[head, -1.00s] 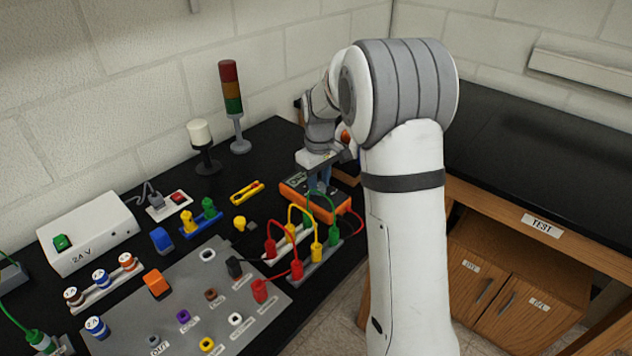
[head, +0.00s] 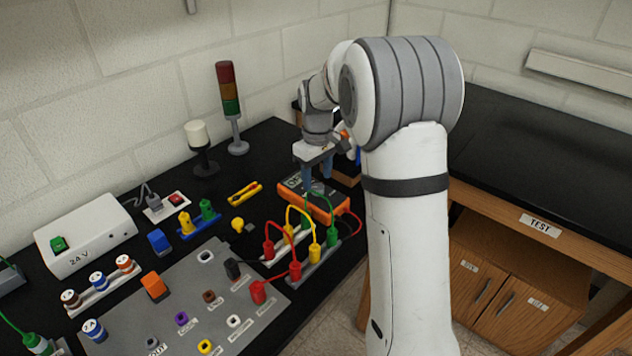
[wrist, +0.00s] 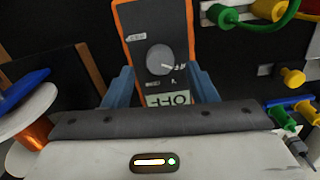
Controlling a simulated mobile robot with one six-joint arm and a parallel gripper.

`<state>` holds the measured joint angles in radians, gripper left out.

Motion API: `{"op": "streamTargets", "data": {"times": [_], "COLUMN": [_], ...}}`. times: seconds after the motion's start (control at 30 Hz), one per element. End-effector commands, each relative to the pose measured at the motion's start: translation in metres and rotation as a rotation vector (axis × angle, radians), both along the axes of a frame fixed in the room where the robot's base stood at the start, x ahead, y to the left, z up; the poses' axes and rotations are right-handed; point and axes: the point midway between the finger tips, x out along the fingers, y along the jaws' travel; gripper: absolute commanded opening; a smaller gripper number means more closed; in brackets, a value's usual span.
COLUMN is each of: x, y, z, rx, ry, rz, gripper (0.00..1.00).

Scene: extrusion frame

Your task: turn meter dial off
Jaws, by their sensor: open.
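The orange-and-dark meter (head: 326,207) lies on the black bench, and the wrist view shows its face (wrist: 134,22) upside down. Its round grey dial (wrist: 158,57) has a pale mark on its lower right side, towards a small label that seems to read OFF. The pale green screen (wrist: 180,99) shows letters that read OFF upside down. My gripper (head: 318,190) is above the meter, fingers pointing down. In the wrist view my gripper (wrist: 164,80) is open, with blue fingers apart on either side of the meter and nothing between them.
Red, yellow and green plug leads (head: 301,232) arch close in front of the meter. A stack light (head: 232,105) and a white-topped post (head: 200,145) stand behind left. A grey socket panel (head: 190,300) lies front left. Bare bench surrounds the yellow tool (head: 244,191).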

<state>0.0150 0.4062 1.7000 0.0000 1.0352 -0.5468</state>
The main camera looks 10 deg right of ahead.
Motion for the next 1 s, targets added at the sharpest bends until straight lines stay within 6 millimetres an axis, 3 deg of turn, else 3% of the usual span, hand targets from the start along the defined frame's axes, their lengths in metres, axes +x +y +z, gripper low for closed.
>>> {"op": "streamTargets", "data": {"times": [0.1,0.3,0.77,0.87,1.0], "x": [0.000,0.000,-0.004,-0.018,-0.061], "y": [0.000,0.000,0.000,0.001,0.002], "z": [0.022,0.048,0.055,0.063,0.080], "rx": [0.000,0.000,0.000,-0.001,0.001], "ry": [-0.004,-0.002,-0.002,-0.017,-0.054], "rz": [0.000,0.000,-0.005,-0.030,-0.107], "gripper": [0.52,0.52,0.52,0.52,0.52]}}
